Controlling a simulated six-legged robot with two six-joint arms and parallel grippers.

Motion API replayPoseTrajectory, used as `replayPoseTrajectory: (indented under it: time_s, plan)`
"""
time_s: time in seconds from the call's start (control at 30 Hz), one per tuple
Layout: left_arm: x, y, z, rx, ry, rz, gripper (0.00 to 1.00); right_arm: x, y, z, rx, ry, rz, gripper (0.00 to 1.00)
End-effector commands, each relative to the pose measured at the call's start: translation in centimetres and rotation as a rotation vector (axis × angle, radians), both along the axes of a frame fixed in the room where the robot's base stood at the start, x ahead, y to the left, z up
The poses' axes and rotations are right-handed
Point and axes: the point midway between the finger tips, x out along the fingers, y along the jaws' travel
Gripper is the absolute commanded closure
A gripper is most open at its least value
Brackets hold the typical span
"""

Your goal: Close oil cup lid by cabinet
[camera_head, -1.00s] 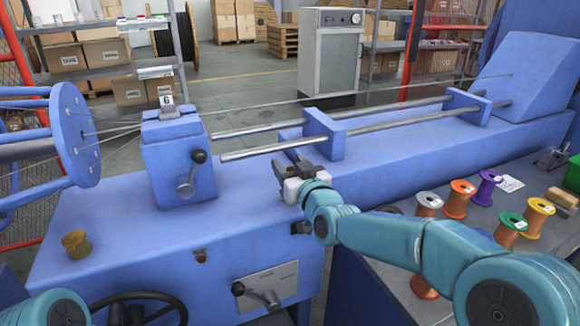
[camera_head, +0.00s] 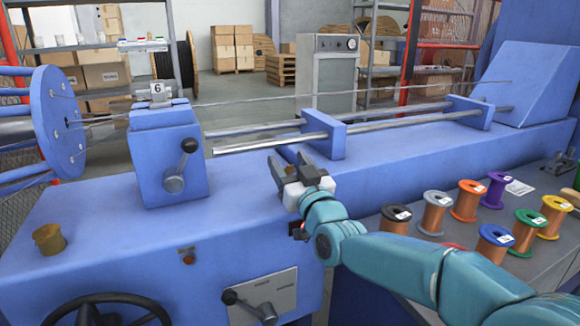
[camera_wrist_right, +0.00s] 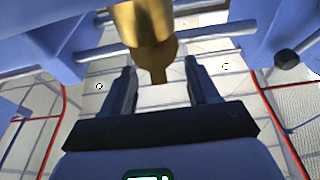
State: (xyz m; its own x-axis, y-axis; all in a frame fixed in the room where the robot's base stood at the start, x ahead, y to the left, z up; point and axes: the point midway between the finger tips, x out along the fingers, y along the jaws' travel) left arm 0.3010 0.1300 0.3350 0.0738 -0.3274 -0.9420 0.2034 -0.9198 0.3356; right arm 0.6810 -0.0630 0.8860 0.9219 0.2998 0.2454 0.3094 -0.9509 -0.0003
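A small brass oil cup (camera_head: 49,238) stands on the blue machine bed at the left. A grey-white cabinet (camera_head: 330,68) stands on the floor behind the machine. My right gripper (camera_head: 289,168) is above the bed near the front of the rod support block, its two dark fingers apart and pointing away. In the right wrist view, a brass fitting (camera_wrist_right: 151,38) comes down from the top edge between the open fingers (camera_wrist_right: 163,82). I cannot tell whether they touch it, or make out a lid. My left gripper is out of view.
Two steel rods (camera_head: 270,144) run along the bed behind my right gripper. A block with a black-knobbed lever (camera_head: 180,165) stands left of it. Several wire spools (camera_head: 436,213) crowd the right bench. A handwheel (camera_head: 105,312) is at the front left.

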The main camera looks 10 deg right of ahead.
Motion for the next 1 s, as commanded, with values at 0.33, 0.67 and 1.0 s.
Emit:
replayPoseTrajectory:
  time_s: [0.33,0.67,1.0]
  plan:
    - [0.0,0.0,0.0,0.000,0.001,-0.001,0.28,-0.1,0.0,0.0,0.000,0.000,0.000,0.28]
    - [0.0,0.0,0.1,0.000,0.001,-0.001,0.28,-4.9,-1.7,-1.2,0.000,0.001,-0.001,0.28]
    - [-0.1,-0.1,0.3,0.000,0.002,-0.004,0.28,-12.5,-4.1,-3.3,-0.001,0.001,-0.001,0.28]
